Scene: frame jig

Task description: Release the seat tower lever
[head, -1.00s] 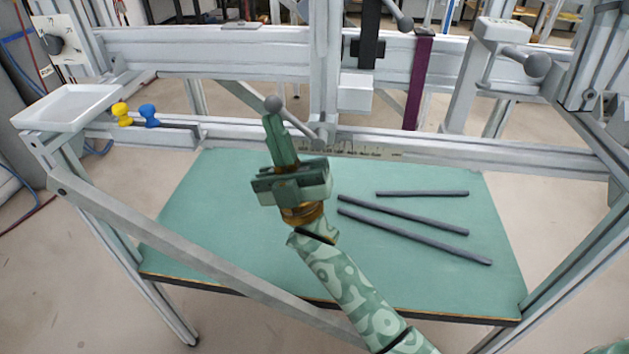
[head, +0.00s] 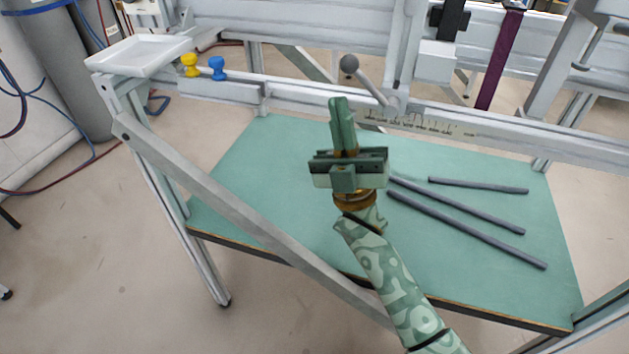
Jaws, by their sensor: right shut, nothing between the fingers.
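The seat tower lever (head: 370,86) is a thin grey rod with a round grey ball knob (head: 349,64). It leans up and to the left from the foot of the upright seat tower (head: 404,60), above the rail with the printed scale (head: 420,123). My right gripper (head: 340,103) is shut and empty, its green fingers pointing up towards the rail. The fingertips are just below the knob in the picture, with a visible gap between them. My left gripper is not in view.
A green table board (head: 270,190) lies below, with several dark rods, one of them here (head: 478,186), at its right. A white tray (head: 145,55) and yellow (head: 190,65) and blue (head: 217,68) knobs are at the upper left. A diagonal grey beam (head: 235,220) crosses the front.

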